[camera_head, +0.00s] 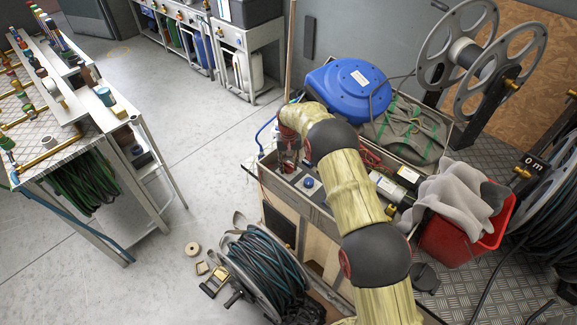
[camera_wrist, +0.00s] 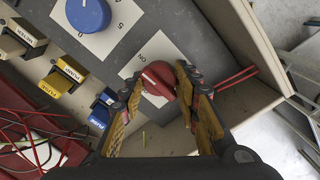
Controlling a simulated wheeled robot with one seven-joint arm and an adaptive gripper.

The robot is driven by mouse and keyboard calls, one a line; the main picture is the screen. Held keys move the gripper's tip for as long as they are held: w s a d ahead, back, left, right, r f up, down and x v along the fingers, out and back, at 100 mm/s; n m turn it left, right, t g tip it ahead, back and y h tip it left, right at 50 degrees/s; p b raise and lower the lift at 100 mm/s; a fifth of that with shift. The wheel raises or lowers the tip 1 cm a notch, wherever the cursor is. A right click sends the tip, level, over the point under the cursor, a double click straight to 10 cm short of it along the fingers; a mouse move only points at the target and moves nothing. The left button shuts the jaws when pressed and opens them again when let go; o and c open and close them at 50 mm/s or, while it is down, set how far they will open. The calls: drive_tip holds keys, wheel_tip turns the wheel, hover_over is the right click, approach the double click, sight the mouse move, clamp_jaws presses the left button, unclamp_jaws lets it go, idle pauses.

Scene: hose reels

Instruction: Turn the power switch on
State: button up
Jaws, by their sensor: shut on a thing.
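The power switch appears as a red rotary knob (camera_wrist: 159,79) on a white plate (camera_wrist: 153,49) marked ON, set in a grey panel (camera_wrist: 192,22). My gripper (camera_wrist: 157,84) has one finger on each side of the red knob and is shut on it. The knob's underside and its pointer are hard to make out. In the head view my gripper (camera_head: 289,157) reaches down to the panel on the wooden-sided cabinet (camera_head: 283,217). The red knob cannot be made out clearly there.
A larger blue dial (camera_wrist: 88,14) sits near the red knob. A blue hose reel (camera_head: 347,91) and a red bin (camera_head: 467,232) crowd the right.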

sight(289, 164)
drive_tip(key=shift+w+r+m, duration=0.1)
drive_tip(key=shift+m, duration=0.3)
drive_tip(key=o, duration=1.1)
drive_tip(key=shift+o, duration=0.2)
wheel_tip(289, 164, up, 12)
idle(0.4)
